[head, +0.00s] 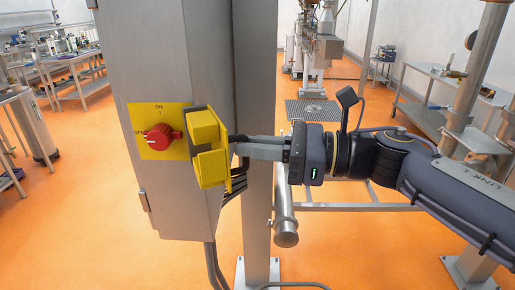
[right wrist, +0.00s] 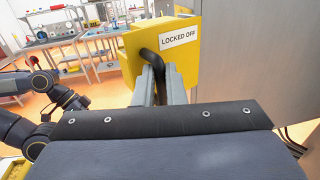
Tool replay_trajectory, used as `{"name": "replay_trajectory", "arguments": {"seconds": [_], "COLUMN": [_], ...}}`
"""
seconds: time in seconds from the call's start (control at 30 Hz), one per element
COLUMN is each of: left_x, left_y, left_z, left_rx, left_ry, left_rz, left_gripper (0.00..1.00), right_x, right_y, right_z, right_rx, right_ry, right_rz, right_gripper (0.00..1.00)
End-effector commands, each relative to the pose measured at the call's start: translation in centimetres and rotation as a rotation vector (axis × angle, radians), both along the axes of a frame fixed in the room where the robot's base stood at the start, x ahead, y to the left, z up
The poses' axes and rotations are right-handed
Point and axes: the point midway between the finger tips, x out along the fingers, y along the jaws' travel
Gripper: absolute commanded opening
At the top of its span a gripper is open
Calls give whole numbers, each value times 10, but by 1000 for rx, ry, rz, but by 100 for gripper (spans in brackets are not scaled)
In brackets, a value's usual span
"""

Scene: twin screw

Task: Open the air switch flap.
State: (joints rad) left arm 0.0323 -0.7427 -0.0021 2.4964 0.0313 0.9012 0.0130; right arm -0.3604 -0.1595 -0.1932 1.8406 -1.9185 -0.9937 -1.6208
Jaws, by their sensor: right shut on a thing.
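The yellow switch flap (head: 205,135) is a box-like cover on the grey cabinet and stands swung out to the right of the red knob (head: 158,137). The knob is uncovered on its yellow plate (head: 160,110), marked ON at the top. My right gripper (head: 243,147) reaches the flap from the right. In the right wrist view the flap (right wrist: 205,55) carries a LOCKED OFF label, and my right gripper (right wrist: 158,80) is shut on its black handle (right wrist: 148,62). The hinge side is partly hidden. My left gripper does not show clearly.
The grey cabinet (head: 180,50) stands on a metal post (head: 258,220). Black cables run down beside it. Benches with equipment (head: 75,65) stand at the left, and a metal table (head: 440,95) stands at the right.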

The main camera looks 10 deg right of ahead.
Motion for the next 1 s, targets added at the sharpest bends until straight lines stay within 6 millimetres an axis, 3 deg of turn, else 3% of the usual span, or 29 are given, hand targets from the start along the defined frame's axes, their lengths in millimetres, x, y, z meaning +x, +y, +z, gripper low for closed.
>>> {"name": "replay_trajectory", "arguments": {"seconds": [0.17,0.2,0.37,0.77,1.0], "left_x": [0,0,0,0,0], "left_y": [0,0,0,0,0], "left_z": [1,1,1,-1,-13], "left_rx": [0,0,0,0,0], "left_ry": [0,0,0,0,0], "left_rz": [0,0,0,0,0], "left_gripper": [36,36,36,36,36], "right_x": [2,2,1,-1,-13], "right_y": [1,1,1,-3,-38], "right_z": [4,4,4,3,0], "right_rx": [8,8,7,7,7], "right_ry": [-1,-1,-3,-6,-5], "right_rz": [-4,-4,-2,-1,-5], "right_gripper": [0,12,33,33,33]}}
